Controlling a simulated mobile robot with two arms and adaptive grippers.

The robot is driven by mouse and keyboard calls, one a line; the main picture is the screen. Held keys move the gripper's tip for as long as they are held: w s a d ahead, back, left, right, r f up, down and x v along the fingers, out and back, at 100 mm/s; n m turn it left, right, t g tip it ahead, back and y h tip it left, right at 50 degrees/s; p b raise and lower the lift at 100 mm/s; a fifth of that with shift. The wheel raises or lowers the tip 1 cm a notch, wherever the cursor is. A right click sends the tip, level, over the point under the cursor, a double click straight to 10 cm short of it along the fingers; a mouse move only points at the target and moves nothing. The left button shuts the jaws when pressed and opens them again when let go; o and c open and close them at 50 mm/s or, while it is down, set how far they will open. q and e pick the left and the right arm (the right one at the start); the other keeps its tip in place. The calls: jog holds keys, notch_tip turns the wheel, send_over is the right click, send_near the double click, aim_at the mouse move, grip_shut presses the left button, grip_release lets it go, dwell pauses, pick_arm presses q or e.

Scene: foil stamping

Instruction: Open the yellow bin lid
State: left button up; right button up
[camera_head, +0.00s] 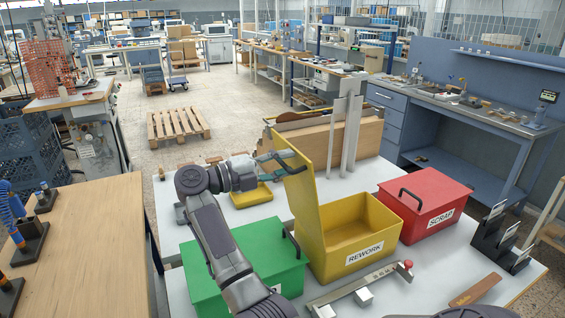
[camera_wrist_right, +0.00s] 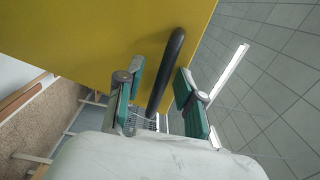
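The yellow bin (camera_head: 360,255), labelled REWORK, stands on the white table with its inside showing and empty. Its yellow lid (camera_head: 305,200) stands raised, roughly upright, at the bin's left side. My right gripper (camera_head: 277,164) is at the top of the lid on its outer, left side. In the right wrist view the yellow lid (camera_wrist_right: 110,35) fills the top, and its black handle (camera_wrist_right: 172,60) runs between the fingers of my right gripper (camera_wrist_right: 162,100). The fingers are apart, with a gap on either side of the handle. My left gripper is not in view.
A green bin (camera_head: 265,250) stands left of the yellow bin, partly behind my right arm. A red SCRAP bin (camera_head: 430,200) stands at its right, lid shut. A metal bar fixture (camera_head: 360,288) lies in front. Upright grey plates (camera_head: 345,135) stand behind.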

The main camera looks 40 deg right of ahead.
aim_at(296, 155)
grip_shut()
jog(key=shift+y, duration=0.5)
jog(key=d, duration=0.1)
jog(key=s+d+r, duration=0.1)
jog(key=d, duration=0.3)
jog(key=shift+s+r, duration=0.2)
jog(key=shift+s, duration=0.1)
grip_release()
jog(key=shift+a, duration=0.1)
jog(key=v, duration=1.2)
